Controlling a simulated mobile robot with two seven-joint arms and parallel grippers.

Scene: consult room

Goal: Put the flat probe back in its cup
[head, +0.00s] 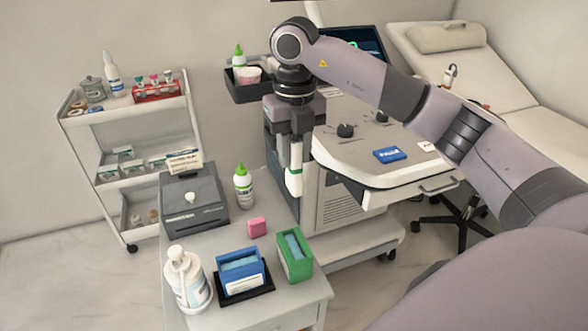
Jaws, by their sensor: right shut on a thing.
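My right gripper (295,140) points down at the left side of the ultrasound cart (340,190). It is shut on a pale upright piece, which I take to be the flat probe (296,154). Below the fingers a green band and a white rounded body (294,184) continue downward. I cannot tell whether this lower part is the probe's own head or a cup around it. No separate cup can be made out clearly. My left gripper is not in view.
The cart's console holds knobs and a blue box (389,155). A black side tray (249,90) holds a bottle. In front, a side table (300,300) bears a printer (190,205), bottles and glove boxes. A shelf trolley (130,130) stands left, an examination couch (500,80) right.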

